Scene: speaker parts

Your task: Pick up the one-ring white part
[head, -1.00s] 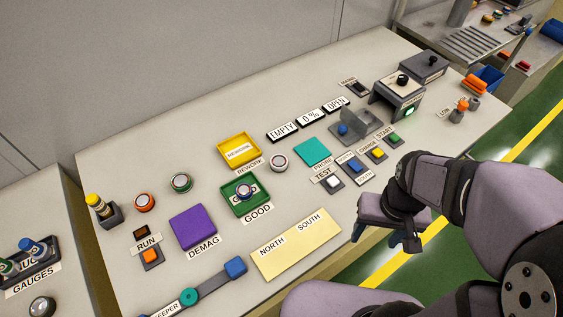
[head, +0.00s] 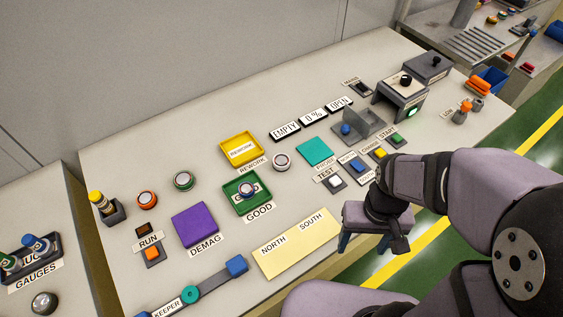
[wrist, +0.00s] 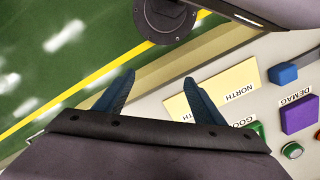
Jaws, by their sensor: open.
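A white round part (head: 281,162) with a dark band stands on the bench between the yellow REWORK tray and the teal pad; its ring count is too small to tell. An orange-ringed part (head: 147,200) and a green-ringed part (head: 183,181) stand further left. My gripper (head: 364,245) is open and empty at the bench's front edge, right of the NORTH/SOUTH plate and apart from all these parts. In the wrist view my gripper (wrist: 159,79) shows two spread blue fingers.
The yellow REWORK tray (head: 241,150), purple DEMAG pad (head: 195,225), teal pad (head: 314,151) and NORTH/SOUTH plate (head: 296,243) lie on the bench. Buttons and a grey fixture (head: 365,123) stand at the right. The bench's back left is clear.

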